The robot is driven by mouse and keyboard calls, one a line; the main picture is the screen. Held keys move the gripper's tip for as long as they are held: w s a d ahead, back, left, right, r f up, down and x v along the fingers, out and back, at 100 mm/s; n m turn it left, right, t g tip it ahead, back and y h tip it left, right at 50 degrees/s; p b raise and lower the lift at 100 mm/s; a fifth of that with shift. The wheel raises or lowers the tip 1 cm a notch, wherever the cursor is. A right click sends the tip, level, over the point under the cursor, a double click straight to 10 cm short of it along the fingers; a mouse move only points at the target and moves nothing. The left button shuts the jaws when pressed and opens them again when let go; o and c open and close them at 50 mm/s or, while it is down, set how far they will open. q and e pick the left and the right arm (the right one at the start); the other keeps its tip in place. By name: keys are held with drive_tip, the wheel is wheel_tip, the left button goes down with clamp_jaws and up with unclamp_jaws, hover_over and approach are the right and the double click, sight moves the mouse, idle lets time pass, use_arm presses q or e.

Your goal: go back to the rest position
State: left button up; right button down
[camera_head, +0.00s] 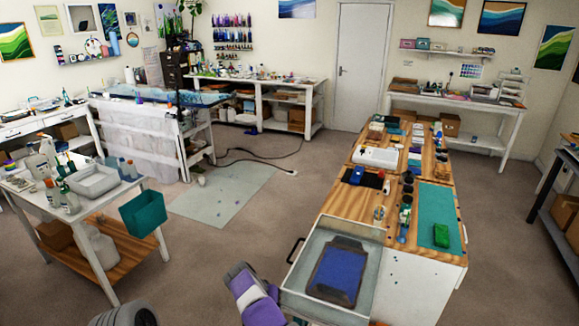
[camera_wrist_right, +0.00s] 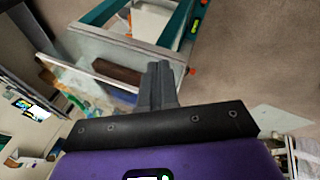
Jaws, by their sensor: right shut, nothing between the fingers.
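In the right wrist view my right gripper (camera_wrist_right: 160,88) is shut, its two grey fingers together with nothing between them. Beyond the fingertips is a pale structure with a teal edge (camera_wrist_right: 175,30); contact with it does not show. In the head view a purple and white link of my arm stands at the bottom middle, left of the open drawer (camera_head: 297,292); the right gripper cannot be made out there. My left gripper is in neither view.
A dark tray with a blue face (camera_head: 338,274) lies in the drawer, which juts from the wooden workbench (camera_head: 345,196). A white cart (camera_head: 25,190) with a teal bin (camera_head: 144,215) stands at left. Bare floor (camera_head: 215,240) lies between cart and workbench.

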drive_tip(key=s+d+f+g+y+b, duration=0.1)
drive_tip(key=s+d+f, duration=0.25)
drive_tip(key=f, duration=0.25)
drive_tip(key=s+d+f+g+y, duration=0.1)
drive_tip(key=s+d+f+y, duration=0.15)
drive_tip(key=d+f, duration=0.3)
drive_tip(key=s+d+f+g+y+b, duration=0.1)
drive_tip(key=s+d+f, duration=0.2)
drive_tip(key=f, duration=0.4)
use_arm(q)
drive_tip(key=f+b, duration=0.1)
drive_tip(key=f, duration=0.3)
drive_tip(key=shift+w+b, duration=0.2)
drive_tip(key=shift+b, duration=0.15)
use_arm(e)
drive_tip(key=s+d+f+m+t+y, duration=0.1)
drive_tip(key=s+y, duration=0.3)
drive_tip(key=s, duration=1.7)
drive_tip(key=shift+d+f+m, duration=0.5)
drive_tip(key=shift+d+f, duration=0.05)
drive_tip(key=shift+d, duration=0.15)
